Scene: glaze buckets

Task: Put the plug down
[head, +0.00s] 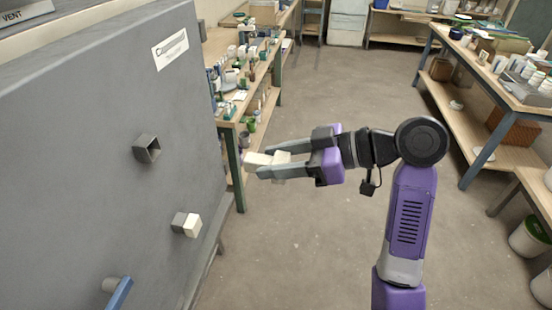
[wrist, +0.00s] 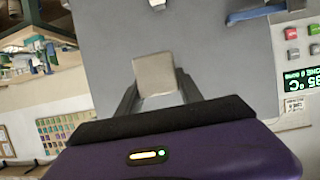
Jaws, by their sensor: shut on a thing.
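The plug (head: 257,159) is a small cream block. My gripper (head: 272,160) is shut on it and holds it in the air, to the right of the grey kiln wall (head: 80,160). In the wrist view the plug (wrist: 155,74) sits between the two dark fingers of my gripper (wrist: 157,88), with the grey kiln face behind it. An open square port (head: 148,149) sticks out of the kiln wall and looks empty. A lower port (head: 180,222) has another cream plug (head: 193,225) in it.
A blue handle (head: 121,292) sticks out at the kiln's lower left. A wooden bench (head: 240,110) crowded with small jars stands behind my gripper. Another bench (head: 500,75) is at the right. The floor (head: 300,240) below is clear. A green display (wrist: 300,80) shows in the wrist view.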

